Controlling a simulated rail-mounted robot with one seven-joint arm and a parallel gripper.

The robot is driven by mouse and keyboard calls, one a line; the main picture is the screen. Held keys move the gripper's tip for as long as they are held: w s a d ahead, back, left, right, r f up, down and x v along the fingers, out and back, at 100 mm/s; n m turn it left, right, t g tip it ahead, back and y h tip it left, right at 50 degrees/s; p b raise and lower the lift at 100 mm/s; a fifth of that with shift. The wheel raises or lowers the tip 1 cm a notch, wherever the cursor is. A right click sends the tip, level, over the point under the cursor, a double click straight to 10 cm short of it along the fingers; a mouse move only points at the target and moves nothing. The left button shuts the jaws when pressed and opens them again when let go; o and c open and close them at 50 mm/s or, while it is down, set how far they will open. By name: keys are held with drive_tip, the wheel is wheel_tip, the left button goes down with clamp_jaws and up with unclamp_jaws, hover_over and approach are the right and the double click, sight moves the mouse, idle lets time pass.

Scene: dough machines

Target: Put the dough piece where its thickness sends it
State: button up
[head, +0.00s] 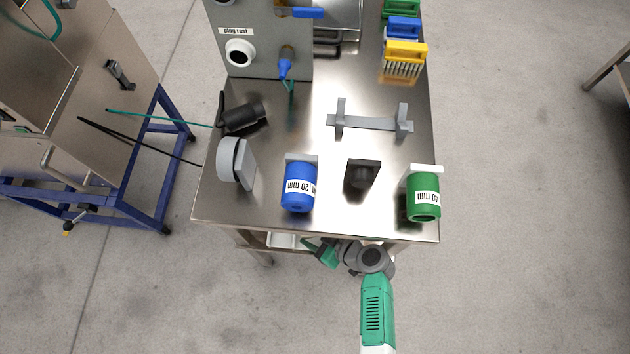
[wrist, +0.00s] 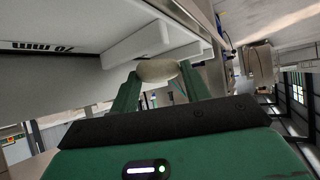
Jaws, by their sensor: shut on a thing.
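The dough piece (wrist: 157,70) is a pale, rounded lump between the two green fingertips of my gripper (wrist: 158,78) in the wrist view. My gripper is shut on it. I cannot make out the dough there. Pale blocks (wrist: 140,44) stand just beyond the dough.
On the table stand a blue cylinder (head: 297,190) marked 20 mm, a green cylinder (head: 423,205) with a label, a black block (head: 361,177), a grey disc (head: 230,160) and a grey bracket (head: 365,124). A white tray (head: 283,241) shows below the front edge.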

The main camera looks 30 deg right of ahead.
drive_tip(key=shift+f, duration=0.9)
drive_tip(key=o, duration=1.1)
drive_tip(key=shift+c, duration=0.2)
drive_tip(key=shift+r, duration=0.1)
drive_tip(key=shift+s+r, duration=0.1)
drive_tip(key=shift+r, duration=0.3)
drive_tip(key=p+v, duration=0.4)
drive_tip(key=v, duration=0.7)
drive_tip(key=shift+s, duration=0.3)
drive_tip(key=shift+d, duration=0.15)
